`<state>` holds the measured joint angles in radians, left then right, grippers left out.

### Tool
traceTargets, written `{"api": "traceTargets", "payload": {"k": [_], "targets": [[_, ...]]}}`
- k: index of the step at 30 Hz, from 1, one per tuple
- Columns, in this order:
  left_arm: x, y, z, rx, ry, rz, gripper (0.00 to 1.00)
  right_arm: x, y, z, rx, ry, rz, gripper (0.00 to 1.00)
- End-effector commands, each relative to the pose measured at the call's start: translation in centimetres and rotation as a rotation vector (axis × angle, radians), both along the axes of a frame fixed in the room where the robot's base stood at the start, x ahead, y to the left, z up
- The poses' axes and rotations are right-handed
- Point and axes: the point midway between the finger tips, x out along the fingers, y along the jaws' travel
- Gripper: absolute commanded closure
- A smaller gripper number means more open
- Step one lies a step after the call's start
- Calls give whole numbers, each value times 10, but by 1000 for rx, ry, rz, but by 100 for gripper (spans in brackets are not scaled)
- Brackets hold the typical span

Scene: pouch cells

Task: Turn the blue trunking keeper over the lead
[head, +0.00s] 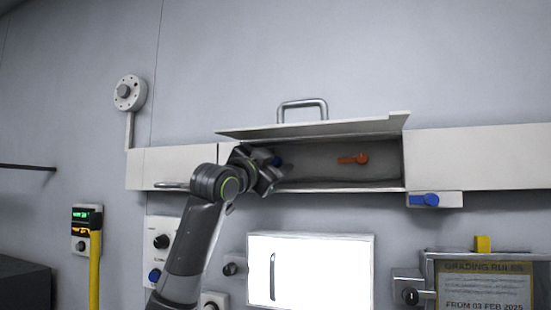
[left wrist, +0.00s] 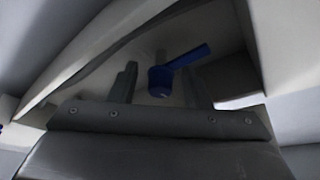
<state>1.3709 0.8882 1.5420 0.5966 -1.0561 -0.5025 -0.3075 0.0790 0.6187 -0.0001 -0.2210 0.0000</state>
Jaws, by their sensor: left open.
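The blue trunking keeper (head: 277,161) is inside the open trunking at its left end, mostly hidden behind my left gripper (head: 268,174) in the head view. In the left wrist view the blue keeper (left wrist: 184,60) has a round hub and a lever pointing up and to the right. My left gripper (left wrist: 160,72) is open, its two fingers on either side of the hub. The lever reaches past the right finger in the picture. I cannot tell whether any finger touches it. I cannot make out a lead. My right gripper is not in view.
The trunking lid (head: 320,128) stands open above, with a metal handle (head: 302,104). An orange keeper (head: 352,159) is farther right inside. Another blue handle (head: 425,200) sits on a small white box below the trunking. A bright white panel (head: 325,270) is below.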

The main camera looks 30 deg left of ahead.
Motion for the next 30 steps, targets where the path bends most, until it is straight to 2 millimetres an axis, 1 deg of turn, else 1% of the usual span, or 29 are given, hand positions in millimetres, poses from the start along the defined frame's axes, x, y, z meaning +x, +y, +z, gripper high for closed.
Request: {"api": "traceTargets", "payload": {"k": [5, 15, 23, 30], "targets": [[0, 0, 0, 0, 0, 0, 57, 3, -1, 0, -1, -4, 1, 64], [0, 0, -1, -1, 1, 0, 100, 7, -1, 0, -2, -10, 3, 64], [0, 0, -2, -20, -2, -1, 100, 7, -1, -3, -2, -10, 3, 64], [0, -1, -4, -123, -28, -2, 100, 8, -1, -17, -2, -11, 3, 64]]}}
